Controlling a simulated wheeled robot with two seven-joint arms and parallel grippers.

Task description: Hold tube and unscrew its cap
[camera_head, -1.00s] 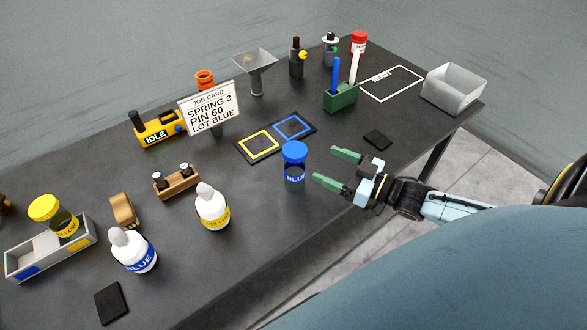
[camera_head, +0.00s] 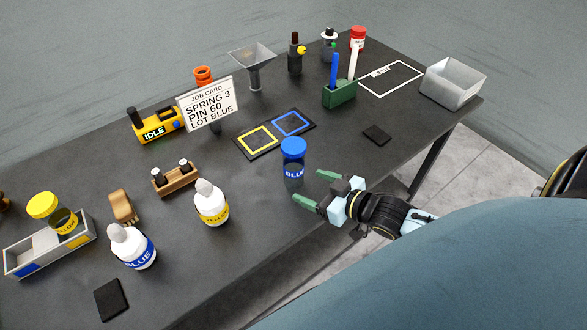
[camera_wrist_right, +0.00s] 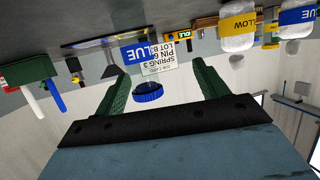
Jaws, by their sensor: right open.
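The tube (camera_head: 294,174) is a dark jar with a BLUE label, and it stands upright on the dark table near its front edge. Its blue cap (camera_head: 293,147) is on top. My right gripper (camera_head: 312,187) is open and empty, just right of the tube, with its green fingers pointing toward it. In the right wrist view, which is upside down, the blue cap (camera_wrist_right: 148,92) and the BLUE label (camera_wrist_right: 134,54) show between the two spread fingers, apart from both. My left gripper is not in view.
White BLUE (camera_head: 132,248) and YELLOW (camera_head: 211,204) bottles stand to the left. A yellow-capped jar (camera_head: 66,222) sits in a tray (camera_head: 50,258). A small dark pad (camera_head: 377,135) lies to the right.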

